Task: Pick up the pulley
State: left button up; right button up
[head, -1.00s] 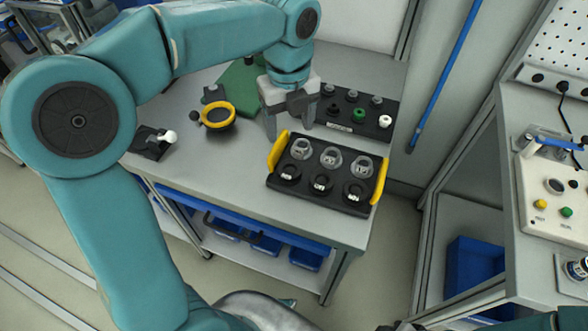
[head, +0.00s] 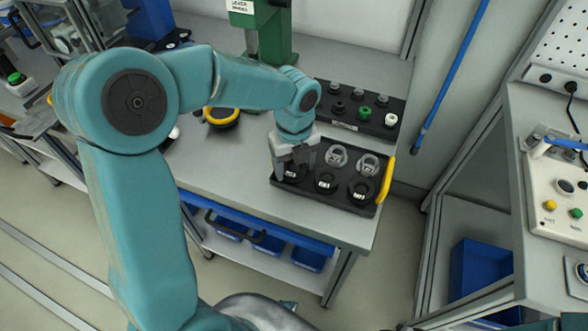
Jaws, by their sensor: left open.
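A black tray (head: 331,196) with yellow handles lies on the grey bench. It holds round black parts with white labels in its front row, including a middle one (head: 326,183) and a right one (head: 360,189). Grey looped parts (head: 337,157) stand in its back row. I cannot tell for sure which part is the pulley. My left gripper (head: 292,174) points down, open, at the left end of the tray, over or around the front-left black part. It partly hides that part, the back-left slot and the left handle. My right gripper is not in view.
A second black tray (head: 348,126) with green, white and dark knobs lies behind. A yellow-rimmed dark round object (head: 222,117) lies to the left, partly behind my arm. A green press (head: 272,35) stands at the back. Bare bench (head: 240,165) lies left of the tray.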

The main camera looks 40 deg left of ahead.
pick_arm(q)
jog(key=c, duration=0.9)
jog(key=shift+r, duration=0.15)
